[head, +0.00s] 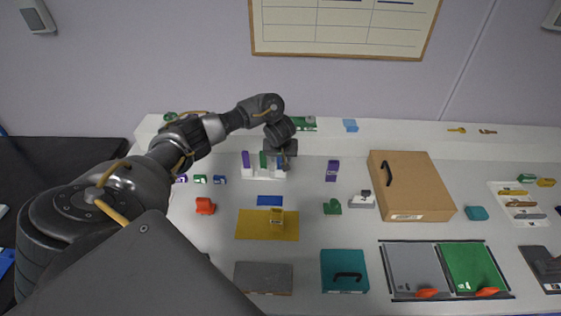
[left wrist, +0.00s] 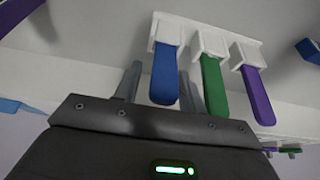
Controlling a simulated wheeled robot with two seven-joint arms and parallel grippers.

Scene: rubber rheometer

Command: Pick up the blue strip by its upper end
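The blue strip (left wrist: 165,72) stands in a slot of the white holder (head: 262,173), beside the green strip (left wrist: 211,85) and the purple strip (left wrist: 257,95). In the head view the blue strip (head: 281,162) is the rightmost and partly hidden by my left gripper (head: 281,154). In the left wrist view my left gripper (left wrist: 160,72) is open, with one finger on each side of the blue strip's upper part. A gap shows between the left finger and the strip; the other finger is close to the strip, and contact cannot be told. My right gripper is out of view.
The green strip stands close to one finger. A purple block (head: 332,171) and a cardboard box (head: 418,207) are to the right. A blue plate (head: 270,200) and a yellow mat (head: 253,226) lie in front. A raised ledge (head: 400,139) runs behind.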

